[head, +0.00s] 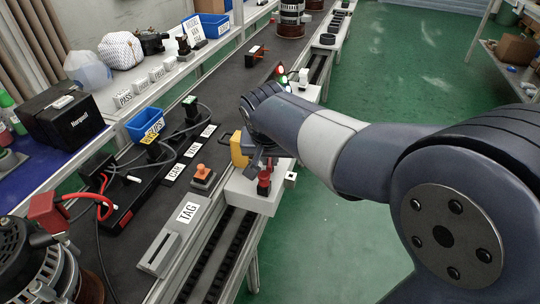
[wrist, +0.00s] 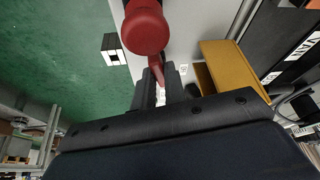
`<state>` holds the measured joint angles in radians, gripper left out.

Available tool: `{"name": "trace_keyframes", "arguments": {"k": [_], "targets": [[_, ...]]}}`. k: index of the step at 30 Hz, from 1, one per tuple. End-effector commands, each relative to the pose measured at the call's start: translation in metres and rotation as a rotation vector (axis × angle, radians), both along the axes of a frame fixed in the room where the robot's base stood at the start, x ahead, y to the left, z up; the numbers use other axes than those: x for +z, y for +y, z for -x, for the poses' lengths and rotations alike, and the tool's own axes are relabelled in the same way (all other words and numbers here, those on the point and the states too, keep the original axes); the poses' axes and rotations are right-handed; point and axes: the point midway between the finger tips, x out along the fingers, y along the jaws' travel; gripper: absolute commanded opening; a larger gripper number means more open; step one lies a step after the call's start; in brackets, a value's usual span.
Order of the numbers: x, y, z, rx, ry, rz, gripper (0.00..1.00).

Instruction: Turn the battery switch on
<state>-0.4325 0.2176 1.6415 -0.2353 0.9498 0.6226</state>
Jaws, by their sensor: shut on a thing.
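The battery switch is a red knob with a narrow red handle (head: 264,182), standing on a light grey box at the side of the bench. In the wrist view the round red knob (wrist: 147,30) is large at the top, and its thin stem runs down between my fingers. My gripper (wrist: 161,84) is shut on this red handle. In the head view my gripper (head: 265,160) is right at the switch, and my wrist partly hides it. I cannot read the switch's on or off position.
A yellow block (head: 239,149) stands close beside my gripper and shows in the wrist view (wrist: 234,70). A black power strip (head: 121,205) with cables is farther left. Green floor at right is clear.

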Motion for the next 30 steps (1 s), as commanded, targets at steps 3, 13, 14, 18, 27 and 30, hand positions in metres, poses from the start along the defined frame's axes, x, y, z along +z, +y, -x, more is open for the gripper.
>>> {"name": "trace_keyframes", "arguments": {"k": [3,13,14,18,27,30], "targets": [[0.0001,0.0002,0.0001,-0.013,0.001,0.0,0.0],[-0.0001,0.0001,0.0002,-0.015,0.001,0.0,0.0],[-0.0001,0.0001,0.0003,-0.015,0.001,0.0,0.0],[-0.0001,0.0001,0.0002,-0.015,0.001,0.0,0.22],[-0.0001,0.0001,0.0002,-0.014,0.001,0.0,0.34],[0.0013,0.0002,0.0005,-0.014,0.0,0.0,0.34]]}}
